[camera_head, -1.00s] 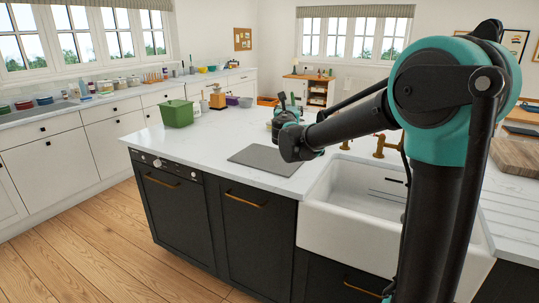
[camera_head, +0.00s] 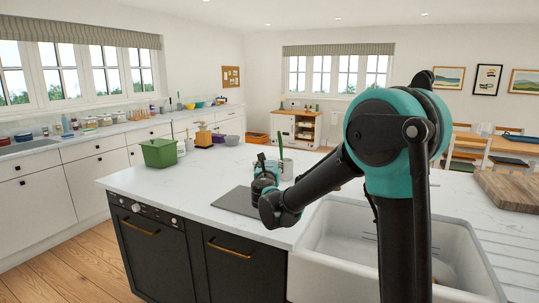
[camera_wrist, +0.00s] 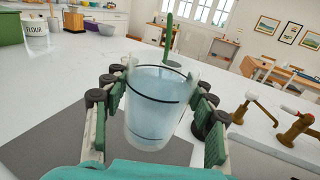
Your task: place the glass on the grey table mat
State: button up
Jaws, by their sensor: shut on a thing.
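The glass (camera_wrist: 153,108) is a clear, bluish tumbler with dark bands. In the wrist view it stands upright between the fingers of my gripper (camera_wrist: 157,112), which is shut on it. The grey table mat (camera_wrist: 62,143) lies flat on the white island top, below and around the glass in that view. In the head view the mat (camera_head: 229,203) shows left of my gripper (camera_head: 265,170), partly covered by my arm. The glass cannot be made out there. Whether its base touches the mat cannot be told.
A green box (camera_head: 158,152) stands at the island's far left, near a white flour canister (camera_wrist: 36,34). A white sink (camera_head: 345,262) lies right of the mat, with brass taps (camera_wrist: 297,128). A wooden board (camera_head: 507,190) lies at the right. Bare counter lies left of the mat.

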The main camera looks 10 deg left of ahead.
notch_tip(320, 180, down, 10)
jog(key=shift+r, duration=0.1)
dwell(0.4)
jog(key=o, duration=1.7)
jog(key=shift+c, duration=0.2)
jog(key=s, duration=1.2)
jog(key=shift+d, duration=0.1)
